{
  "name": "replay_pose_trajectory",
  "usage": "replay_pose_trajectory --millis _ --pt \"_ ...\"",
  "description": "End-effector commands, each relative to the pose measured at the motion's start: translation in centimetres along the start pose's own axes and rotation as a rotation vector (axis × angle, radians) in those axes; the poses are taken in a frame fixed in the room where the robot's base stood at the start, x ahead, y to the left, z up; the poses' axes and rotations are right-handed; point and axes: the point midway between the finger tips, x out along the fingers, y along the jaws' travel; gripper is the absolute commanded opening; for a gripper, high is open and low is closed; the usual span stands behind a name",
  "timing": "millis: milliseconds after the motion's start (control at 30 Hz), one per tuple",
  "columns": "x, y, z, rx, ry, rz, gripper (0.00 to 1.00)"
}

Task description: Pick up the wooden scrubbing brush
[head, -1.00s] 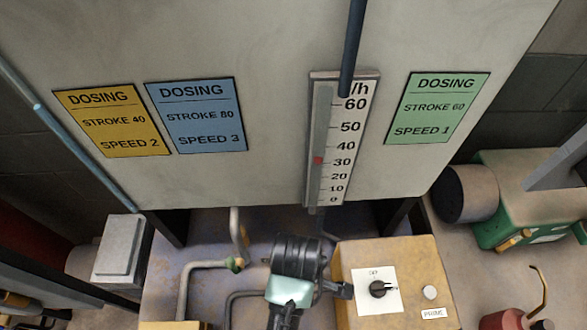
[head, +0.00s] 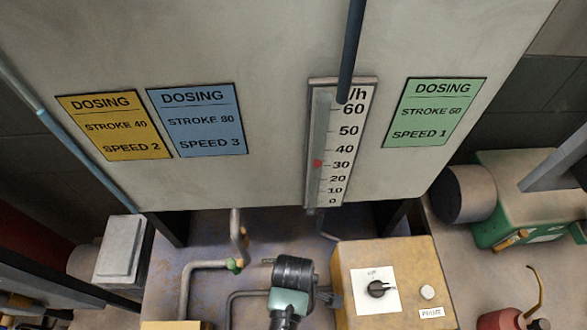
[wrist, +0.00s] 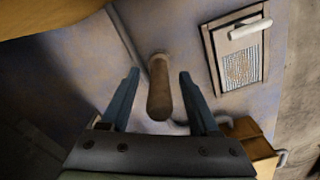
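A brown, elongated wooden piece with a rounded near end, which looks like the wooden scrubbing brush (wrist: 158,92), shows in the wrist view. No bristles can be made out. My gripper (wrist: 159,76) is open, with one dark blue finger on each side of the piece and a visible gap on both sides. Whether the piece lies at fingertip depth or further beyond cannot be told.
A yellow control box (head: 390,255) with a knob stands right of my wrist. Bent pipes (head: 190,285) are to its left. A large pale cabinet (head: 270,45) with a gauge (head: 340,145) rises behind. The wrist view shows a framed panel (wrist: 210,45) and a yellow box (wrist: 248,148).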

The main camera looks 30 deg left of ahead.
Motion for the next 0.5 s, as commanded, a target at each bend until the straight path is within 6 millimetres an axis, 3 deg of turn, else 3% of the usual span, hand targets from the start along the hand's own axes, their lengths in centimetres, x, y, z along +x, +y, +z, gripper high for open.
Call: replay_pose_trajectory --millis 33,333,500 --pt "-0.02 0.02 0.0 0.0 0.0 0.0 0.53" --pt "-0.04 0.02 0.0 0.0 0.0 0.0 0.0" --pt "-0.06 0.03 0.0 0.0 0.0 0.0 0.0"
